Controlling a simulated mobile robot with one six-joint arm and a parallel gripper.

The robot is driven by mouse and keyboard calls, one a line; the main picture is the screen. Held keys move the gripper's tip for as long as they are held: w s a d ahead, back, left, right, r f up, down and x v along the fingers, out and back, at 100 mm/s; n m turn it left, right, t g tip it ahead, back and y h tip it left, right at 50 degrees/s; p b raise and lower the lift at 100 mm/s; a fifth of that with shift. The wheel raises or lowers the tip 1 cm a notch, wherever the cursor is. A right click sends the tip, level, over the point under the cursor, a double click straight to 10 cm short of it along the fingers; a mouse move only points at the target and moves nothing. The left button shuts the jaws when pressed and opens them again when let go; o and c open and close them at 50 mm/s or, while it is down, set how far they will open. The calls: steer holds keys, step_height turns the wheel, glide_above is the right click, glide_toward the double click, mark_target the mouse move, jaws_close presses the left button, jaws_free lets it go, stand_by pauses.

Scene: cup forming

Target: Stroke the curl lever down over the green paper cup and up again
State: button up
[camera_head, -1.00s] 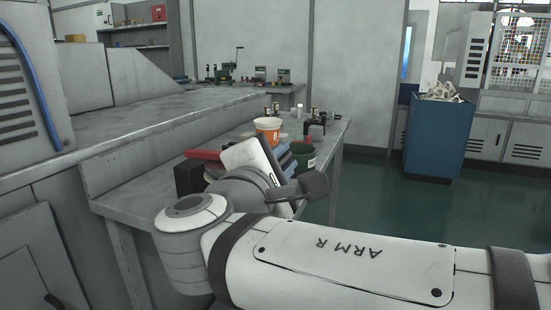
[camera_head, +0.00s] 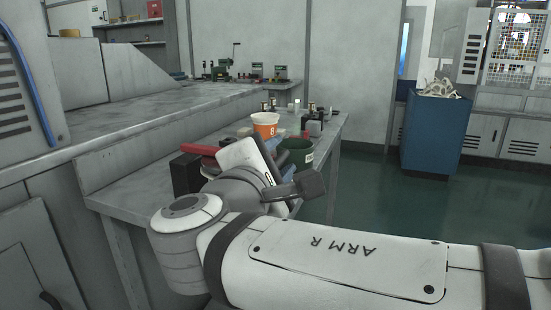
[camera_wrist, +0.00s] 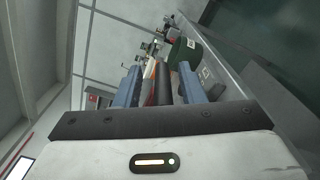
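A dark green cup (camera_head: 298,150) with a pale label stands on the bench in the head view, just beyond my gripper and partly hidden by it. It also shows in the wrist view (camera_wrist: 184,54), beyond the right finger. My gripper (camera_wrist: 160,80) points away over the bench with its two blue fingers apart. A dark rounded bar (camera_wrist: 163,86) shows between the fingers, with gaps on both sides; I cannot tell whether it is the curl lever or how near it is. In the head view my wrist hides most of this area.
An orange cup (camera_head: 265,119) marked 8 stands behind my gripper on the bench (camera_head: 130,184). A red object (camera_head: 200,150) and a black box (camera_head: 186,172) lie to the left. Small dark items (camera_head: 315,122) stand behind. A blue bin (camera_head: 434,135) stands on the floor at right.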

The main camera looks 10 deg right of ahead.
steer(key=shift+s, duration=0.1)
steer(key=p+v, duration=0.2)
steer(key=v, duration=0.5)
steer(key=shift+s+a, duration=0.2)
steer(key=shift+s, duration=0.05)
steer(key=shift+r, duration=0.1)
steer(key=w+d+r+m+g+y+p, duration=0.15)
steer(key=d+g+p, duration=0.3)
steer(key=p, duration=0.45)
steer(key=w+d+r+m+g+h+p, duration=0.1)
steer(key=d+r+m+g+p, duration=0.3)
steer(key=p, duration=0.6)
steer(key=s+d+m+g+y+p, duration=0.1)
steer(key=m+y+p, duration=0.1)
steer(key=m+p, duration=0.2)
steer(key=s+d+m+g+y+p, duration=0.1)
steer(key=s+m+g+y+p, duration=0.1)
steer(key=m+y+p, duration=0.1)
steer(key=s+d+m+g+y+p, duration=0.1)
steer(key=m+y+p, duration=0.2)
steer(key=m+p, duration=0.2)
steer(key=shift+s+d+g+p, duration=0.1)
steer(key=shift+s+g+p, duration=0.3)
steer(key=shift+p, duration=0.9)
